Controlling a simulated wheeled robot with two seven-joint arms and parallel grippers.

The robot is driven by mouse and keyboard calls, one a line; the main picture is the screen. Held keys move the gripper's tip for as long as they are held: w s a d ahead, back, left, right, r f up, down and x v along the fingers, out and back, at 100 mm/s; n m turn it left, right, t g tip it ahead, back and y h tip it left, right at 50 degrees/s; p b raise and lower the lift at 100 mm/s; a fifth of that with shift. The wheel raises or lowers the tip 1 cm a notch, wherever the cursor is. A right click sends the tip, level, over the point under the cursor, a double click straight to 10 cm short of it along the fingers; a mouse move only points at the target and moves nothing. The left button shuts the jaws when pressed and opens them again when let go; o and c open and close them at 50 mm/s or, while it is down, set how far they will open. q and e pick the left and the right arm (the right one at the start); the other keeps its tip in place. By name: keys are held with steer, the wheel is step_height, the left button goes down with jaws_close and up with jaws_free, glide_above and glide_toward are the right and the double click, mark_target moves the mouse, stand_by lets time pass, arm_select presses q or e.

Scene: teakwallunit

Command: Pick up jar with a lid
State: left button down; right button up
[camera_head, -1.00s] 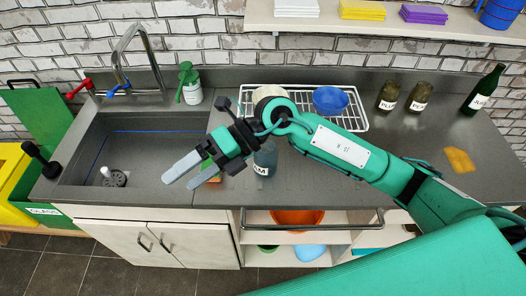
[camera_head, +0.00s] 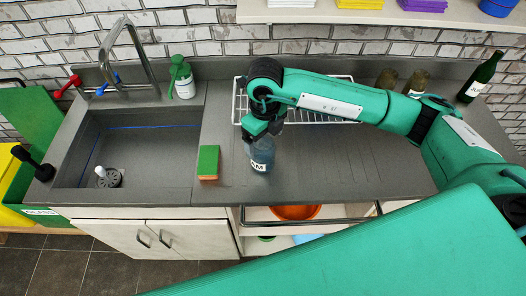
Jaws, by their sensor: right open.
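A bluish glass jar (camera_head: 262,155) with a white label ending in "M" stands upright on the grey counter (camera_head: 330,172), right of the sink. My right gripper (camera_head: 263,138) points down at the top of this jar. The jar's top, and any lid, is hidden behind the gripper. The fingers are open, mostly hidden by the wrist, and I cannot tell whether they touch the jar. Two darker jars stand at the back right, a left one (camera_head: 387,80) and a right one (camera_head: 416,83), partly behind my arm. My left gripper is not in view.
A green and orange sponge (camera_head: 208,162) lies left of the jar. The sink (camera_head: 130,140) is further left. A white wire rack (camera_head: 240,103) stands behind my arm. A green bottle (camera_head: 481,77) stands at the back right. The front counter right of the jar is clear.

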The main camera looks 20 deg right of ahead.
steer(key=shift+f, duration=0.8)
steer(key=shift+s+a+f+p, duration=0.1)
steer(key=shift+a+f+p, duration=0.05)
steer(key=shift+f+p, duration=0.45)
step_height(320, 180, down, 3)
steer(key=shift+a+f+p, duration=0.15)
steer(key=shift+f+p, duration=0.05)
steer(key=shift+p, duration=0.6)
steer(key=shift+f, duration=0.4)
steer(key=shift+c, duration=0.2)
steer(key=c, duration=1.2)
steer(key=shift+r, duration=0.2)
